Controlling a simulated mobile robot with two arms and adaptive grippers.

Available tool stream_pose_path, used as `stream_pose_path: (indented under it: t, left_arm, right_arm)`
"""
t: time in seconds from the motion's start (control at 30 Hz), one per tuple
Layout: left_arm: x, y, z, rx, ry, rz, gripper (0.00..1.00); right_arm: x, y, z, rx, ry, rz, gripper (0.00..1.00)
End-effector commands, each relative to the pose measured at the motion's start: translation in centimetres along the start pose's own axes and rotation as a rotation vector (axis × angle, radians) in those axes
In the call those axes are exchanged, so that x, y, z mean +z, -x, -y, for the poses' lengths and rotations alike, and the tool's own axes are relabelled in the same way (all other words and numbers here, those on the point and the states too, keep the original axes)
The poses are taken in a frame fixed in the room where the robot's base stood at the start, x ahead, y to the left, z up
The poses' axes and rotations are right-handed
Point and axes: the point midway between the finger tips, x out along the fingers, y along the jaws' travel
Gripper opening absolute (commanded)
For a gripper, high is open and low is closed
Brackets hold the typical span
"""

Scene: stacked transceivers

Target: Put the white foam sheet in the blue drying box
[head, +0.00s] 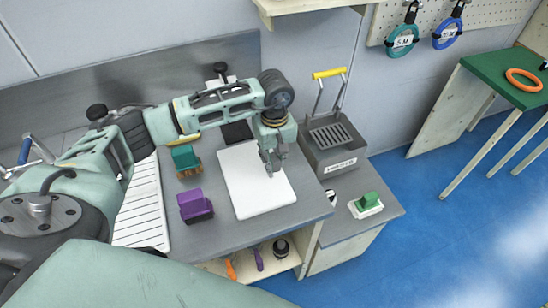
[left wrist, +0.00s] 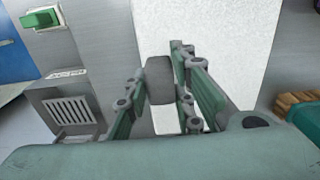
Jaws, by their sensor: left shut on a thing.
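A flat white sheet (head: 250,190) lies on the grey worktop in the head view and fills the upper middle of the left wrist view (left wrist: 215,35). My left gripper (head: 272,168) points down over the right part of the sheet. In the left wrist view a dark grey rounded piece (left wrist: 160,80) shows between the fingers, with white behind it. My left gripper is shut on it; whether the fingertips touch the sheet I cannot tell. No blue drying box is in view. My right gripper is not in view.
A grey bin (head: 335,150) with a yellow handle stands right of the sheet. A purple block (head: 195,206) and a teal block (head: 186,160) stand to its left. A green-topped piece (head: 367,202) sits on the lower surface at right. Blue floor (head: 450,230) is open beyond.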

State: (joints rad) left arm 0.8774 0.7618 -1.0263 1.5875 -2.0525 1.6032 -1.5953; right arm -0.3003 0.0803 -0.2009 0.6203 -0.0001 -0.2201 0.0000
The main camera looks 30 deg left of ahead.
Motion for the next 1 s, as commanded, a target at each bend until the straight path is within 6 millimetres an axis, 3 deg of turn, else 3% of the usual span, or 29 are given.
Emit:
stream_pose_path:
  t: [0.1,0.13,0.33,0.77,1.0]
  left_arm:
    - [0.0,-0.3,0.0,0.000,0.000,0.000,0.00]
    - [0.0,-0.3,0.0,0.000,0.000,0.000,0.24]
    - [0.0,-0.2,0.0,0.000,0.000,0.000,0.41]
    - [-0.1,0.4,-0.1,0.002,0.000,-0.001,0.42]
    - [-0.1,4.9,-0.1,0.006,-0.001,-0.006,0.42]
  right_arm:
    - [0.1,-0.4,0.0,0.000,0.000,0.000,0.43]
    - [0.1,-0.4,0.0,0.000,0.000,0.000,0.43]
    - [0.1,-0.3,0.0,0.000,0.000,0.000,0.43]
    - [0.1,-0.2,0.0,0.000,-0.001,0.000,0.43]
    - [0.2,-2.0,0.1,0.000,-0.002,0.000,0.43]
